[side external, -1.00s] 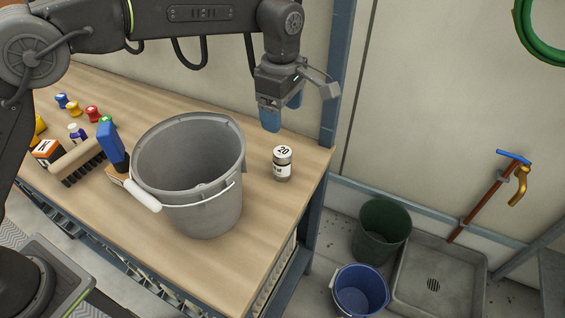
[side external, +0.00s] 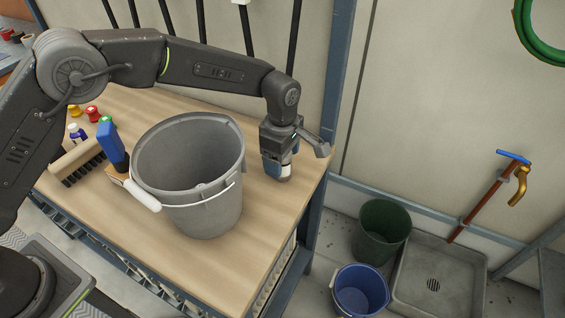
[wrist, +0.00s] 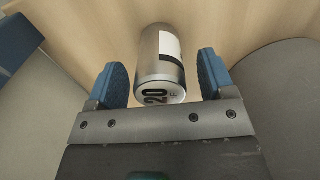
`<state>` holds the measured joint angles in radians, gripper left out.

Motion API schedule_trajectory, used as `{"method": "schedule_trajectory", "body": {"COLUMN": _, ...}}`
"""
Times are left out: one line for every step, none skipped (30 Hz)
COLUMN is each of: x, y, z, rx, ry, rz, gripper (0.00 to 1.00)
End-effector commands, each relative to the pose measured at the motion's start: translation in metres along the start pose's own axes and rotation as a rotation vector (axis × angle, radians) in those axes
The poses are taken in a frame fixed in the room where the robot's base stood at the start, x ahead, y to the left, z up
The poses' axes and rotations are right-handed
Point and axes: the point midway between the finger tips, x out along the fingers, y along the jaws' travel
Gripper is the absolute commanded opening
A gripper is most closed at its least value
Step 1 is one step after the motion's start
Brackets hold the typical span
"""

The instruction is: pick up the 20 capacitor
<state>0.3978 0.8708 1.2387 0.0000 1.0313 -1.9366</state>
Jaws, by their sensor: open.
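The 20 capacitor is a small silver can with a white label and "20" on its top. In the wrist view the capacitor (wrist: 161,62) lies between the two blue fingers of my gripper (wrist: 163,82), with a gap on each side. In the side view my gripper (side external: 280,170) is lowered around the capacitor (side external: 285,178), which stands on the bench and is mostly hidden behind the fingers. My gripper is open.
A grey bucket (side external: 222,208) with a white handle grip stands on the wooden bench (side external: 130,235) just left of my gripper. A brush (side external: 78,160) and a blue-handled tool (side external: 112,147) lie farther left. The bench's right edge and a blue post (side external: 338,80) are close by.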

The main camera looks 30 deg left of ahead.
Motion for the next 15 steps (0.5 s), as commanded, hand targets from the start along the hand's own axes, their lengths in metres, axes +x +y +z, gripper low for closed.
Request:
{"method": "schedule_trajectory", "body": {"x": 0.0053, "y": -0.0003, "z": -0.0002, "rx": 0.0, "ry": 0.0, "rz": -0.002, "gripper": 0.76}}
{"method": "schedule_trajectory", "body": {"x": 0.007, "y": -0.0003, "z": -0.0002, "rx": 0.0, "ry": 0.0, "rz": -0.002, "gripper": 0.76}}
{"method": "schedule_trajectory", "body": {"x": 0.0083, "y": -0.0003, "z": -0.0002, "rx": 0.0, "ry": 0.0, "rz": -0.001, "gripper": 0.76}}
{"method": "schedule_trajectory", "body": {"x": 0.0088, "y": -0.0002, "z": -0.0002, "rx": 0.0, "ry": 0.0, "rz": 0.0, "gripper": 0.76}}
{"method": "schedule_trajectory", "body": {"x": 0.009, "y": -0.0002, "z": -0.0001, "rx": 0.0, "ry": 0.0, "rz": 0.0, "gripper": 0.76}}
{"method": "schedule_trajectory", "body": {"x": 0.0089, "y": -0.0001, "z": -0.0001, "rx": 0.0, "ry": 0.0, "rz": 0.0, "gripper": 0.76}}
{"method": "schedule_trajectory", "body": {"x": 0.0088, "y": -0.0001, "z": -0.0001, "rx": 0.0, "ry": 0.0, "rz": 0.0, "gripper": 0.76}}
{"method": "schedule_trajectory", "body": {"x": 0.0087, "y": -0.0001, "z": -0.0001, "rx": 0.0, "ry": 0.0, "rz": 0.0, "gripper": 0.76}}
{"method": "schedule_trajectory", "body": {"x": 0.0087, "y": -0.0001, "z": -0.0001, "rx": 0.0, "ry": 0.0, "rz": 0.0, "gripper": 0.76}}
{"method": "schedule_trajectory", "body": {"x": 0.0086, "y": -0.0001, "z": -0.0001, "rx": 0.0, "ry": 0.0, "rz": 0.0, "gripper": 0.75}}
{"method": "schedule_trajectory", "body": {"x": 0.0085, "y": -0.0001, "z": 0.0, "rx": 0.0, "ry": 0.0, "rz": 0.0, "gripper": 0.72}}
{"method": "schedule_trajectory", "body": {"x": 0.0085, "y": -0.0001, "z": 0.0, "rx": 0.0, "ry": 0.0, "rz": 0.0, "gripper": 0.68}}
{"method": "schedule_trajectory", "body": {"x": 0.0084, "y": -0.0001, "z": 0.0, "rx": 0.0, "ry": 0.0, "rz": 0.0, "gripper": 0.65}}
{"method": "schedule_trajectory", "body": {"x": 0.0084, "y": -0.0001, "z": 0.0, "rx": 0.0, "ry": 0.0, "rz": 0.0, "gripper": 0.63}}
{"method": "schedule_trajectory", "body": {"x": 0.0083, "y": -0.0001, "z": 0.0, "rx": 0.0, "ry": 0.0, "rz": 0.001, "gripper": 0.59}}
